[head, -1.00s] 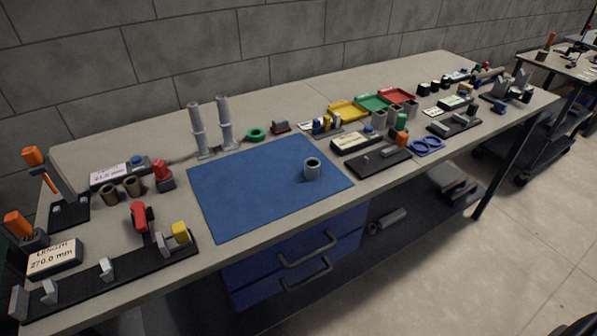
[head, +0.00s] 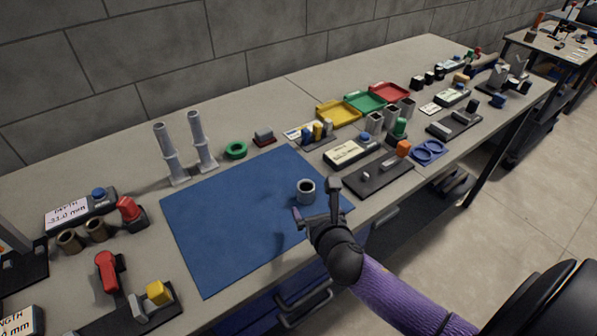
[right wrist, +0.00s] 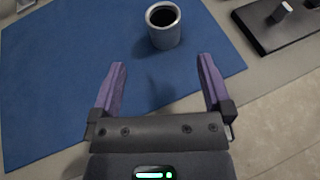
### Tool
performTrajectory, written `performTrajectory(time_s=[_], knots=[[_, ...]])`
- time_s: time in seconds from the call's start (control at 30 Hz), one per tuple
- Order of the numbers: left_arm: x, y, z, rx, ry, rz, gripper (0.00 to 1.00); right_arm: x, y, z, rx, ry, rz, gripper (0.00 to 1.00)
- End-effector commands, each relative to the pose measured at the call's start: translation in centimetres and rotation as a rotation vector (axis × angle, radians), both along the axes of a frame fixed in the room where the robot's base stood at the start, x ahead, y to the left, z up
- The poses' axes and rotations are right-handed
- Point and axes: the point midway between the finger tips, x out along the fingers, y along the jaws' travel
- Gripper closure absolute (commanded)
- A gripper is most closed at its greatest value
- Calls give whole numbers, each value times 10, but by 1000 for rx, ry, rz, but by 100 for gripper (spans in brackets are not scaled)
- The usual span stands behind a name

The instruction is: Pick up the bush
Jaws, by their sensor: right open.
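The bush is a short grey hollow cylinder (head: 306,190) with a dark bore. It stands upright on the blue mat (head: 225,225) near the mat's right end. It also shows in the right wrist view (right wrist: 163,27), ahead of the fingers. My right gripper (head: 316,203) is at the mat's front right edge, just in front of the bush. In the right wrist view its two purple-padded fingers (right wrist: 162,82) are spread apart with nothing between them. The bush lies beyond the fingertips, apart from them. My left gripper is in no view.
A black fixture plate (head: 372,180) lies right of the mat, also in the right wrist view (right wrist: 285,25). Two tall grey posts (head: 186,150) and a green ring (head: 236,150) stand behind the mat. Yellow, green and red trays (head: 364,102) are farther back. The mat left of the bush is clear.

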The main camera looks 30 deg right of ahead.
Motion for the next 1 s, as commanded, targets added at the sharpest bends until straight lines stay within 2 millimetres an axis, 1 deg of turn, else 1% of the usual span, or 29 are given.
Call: performTrajectory(time_s=[0.1,0.23,0.27,0.4,0.5,0.6,0.77,0.8,0.87,0.9,0.97,1.0], knots=[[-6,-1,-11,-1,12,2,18,18,-5,-10,-4,-2,0,0],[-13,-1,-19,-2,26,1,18,37,-11,-18,-4,-1,-1,0],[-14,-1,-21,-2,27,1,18,41,-12,-19,-2,0,0,0],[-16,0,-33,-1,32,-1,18,67,-23,-26,-2,-1,-1,0],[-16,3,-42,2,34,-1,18,82,-28,-32,1,0,-1,0],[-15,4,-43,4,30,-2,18,89,-30,-33,-1,0,0,0],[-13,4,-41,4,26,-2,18,89,-30,-31,-1,0,0,0],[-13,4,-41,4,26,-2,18,89,-30,-31,-1,0,0,4],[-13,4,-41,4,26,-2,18,89,-30,-31,-1,0,0,17],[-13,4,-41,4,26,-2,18,89,-30,-31,-1,0,0,25],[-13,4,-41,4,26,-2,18,89,-30,-31,-1,0,0,38],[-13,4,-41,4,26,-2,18,89,-30,-31,-1,0,0,47]])
